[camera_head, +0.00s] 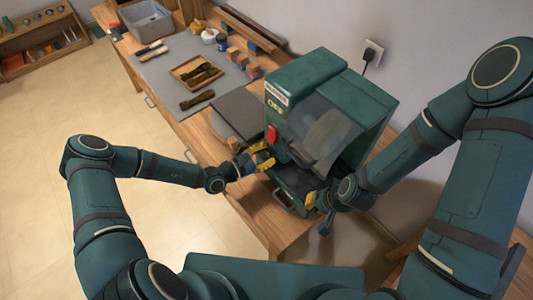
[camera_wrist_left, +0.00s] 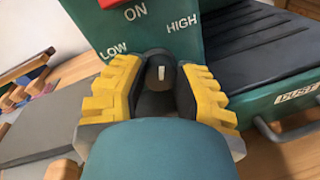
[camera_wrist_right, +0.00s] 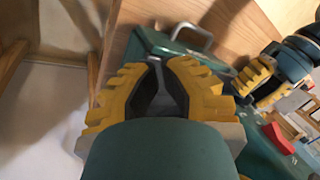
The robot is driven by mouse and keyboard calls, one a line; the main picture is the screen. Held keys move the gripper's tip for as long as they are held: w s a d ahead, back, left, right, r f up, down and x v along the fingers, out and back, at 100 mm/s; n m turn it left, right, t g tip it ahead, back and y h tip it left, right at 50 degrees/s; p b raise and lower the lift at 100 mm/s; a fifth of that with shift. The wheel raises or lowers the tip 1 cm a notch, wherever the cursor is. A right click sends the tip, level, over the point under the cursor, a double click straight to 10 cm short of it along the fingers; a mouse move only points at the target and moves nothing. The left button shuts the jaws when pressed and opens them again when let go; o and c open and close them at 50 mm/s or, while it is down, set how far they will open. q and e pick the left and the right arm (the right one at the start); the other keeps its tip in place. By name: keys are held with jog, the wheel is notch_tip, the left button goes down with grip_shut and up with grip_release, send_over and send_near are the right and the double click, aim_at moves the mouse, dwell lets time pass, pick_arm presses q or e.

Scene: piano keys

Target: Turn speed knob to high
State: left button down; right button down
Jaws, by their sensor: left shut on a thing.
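The speed knob (camera_wrist_left: 160,72) is a black round knob with a white mark, on the green machine's front panel (camera_wrist_left: 160,45) in the left wrist view. The mark points roughly straight up, between the LOW label on the left and the HIGH label on the right. My left gripper (camera_wrist_left: 160,85) is shut on the knob, one finger at each side. In the head view my left gripper (camera_head: 262,160) covers the knob. My right gripper (camera_head: 318,201) is near the machine's lower front; in the right wrist view (camera_wrist_right: 163,72) its fingers are apart with nothing held.
The machine (camera_head: 300,75) stands on the wooden bench (camera_head: 205,140) against the wall. A red switch (camera_head: 271,134) sits above the knob. A drawer handle (camera_head: 283,206) projects below. A tray (camera_head: 192,72) and tools lie further left on the bench.

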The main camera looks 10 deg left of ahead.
pick_arm(q)
jog(key=shift+w, duration=0.1)
jog(key=c, duration=0.6)
grip_release()
jog(key=shift+f, duration=0.1)
